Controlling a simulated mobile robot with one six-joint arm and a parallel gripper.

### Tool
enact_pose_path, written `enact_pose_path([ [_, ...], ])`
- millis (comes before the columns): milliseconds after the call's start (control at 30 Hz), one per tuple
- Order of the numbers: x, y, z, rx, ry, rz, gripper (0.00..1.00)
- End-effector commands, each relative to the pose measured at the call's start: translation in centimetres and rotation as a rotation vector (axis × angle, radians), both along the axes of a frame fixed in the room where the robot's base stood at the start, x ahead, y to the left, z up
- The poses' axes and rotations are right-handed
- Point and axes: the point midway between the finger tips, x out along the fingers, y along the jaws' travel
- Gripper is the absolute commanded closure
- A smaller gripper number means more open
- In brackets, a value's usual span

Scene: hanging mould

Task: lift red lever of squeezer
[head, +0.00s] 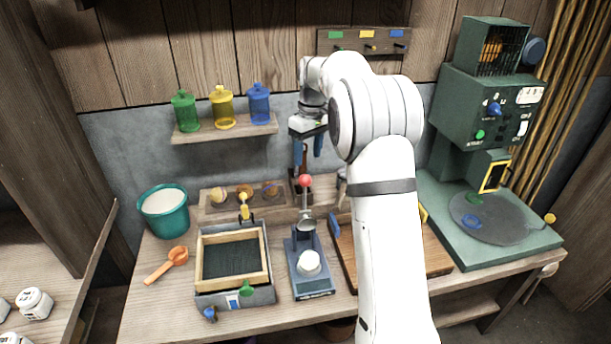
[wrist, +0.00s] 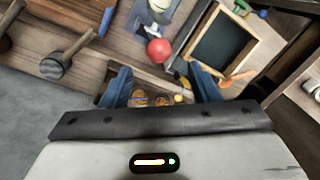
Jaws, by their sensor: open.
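The squeezer (head: 312,272) stands on the bench with a white round piece (head: 309,262) on its base. Its lever ends in a red ball (head: 306,181) that sticks up at the back. The red ball also shows in the wrist view (wrist: 159,50), beyond and between my fingers. My gripper (head: 308,150) is open and empty, with blue fingers pointing down, above and behind the red ball. In the wrist view, my gripper (wrist: 163,85) has its two blue fingers wide apart, and the ball looks clear of both.
A grey box with a wooden frame (head: 264,255) stands left of the squeezer, a wooden board (head: 435,255) right. Behind are a rack with round pieces (head: 215,207) and a shelf with coloured jars (head: 222,132). A green machine (head: 480,150) stands at the right.

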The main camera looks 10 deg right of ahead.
Motion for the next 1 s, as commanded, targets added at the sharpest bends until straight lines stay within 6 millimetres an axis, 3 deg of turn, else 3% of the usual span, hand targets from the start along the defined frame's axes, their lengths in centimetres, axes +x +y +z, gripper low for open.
enact_pose_path([
  [167,0.3,0.1,-1.4,0.002,0.006,0.009,0.45],
  [600,-0.1,0.6,-7.4,0.001,0.005,0.007,0.45],
  [933,-0.1,0.6,-8.0,0.002,0.003,0.007,0.45],
  [1000,-0.1,0.6,-8.0,0.002,0.003,0.007,0.49],
])
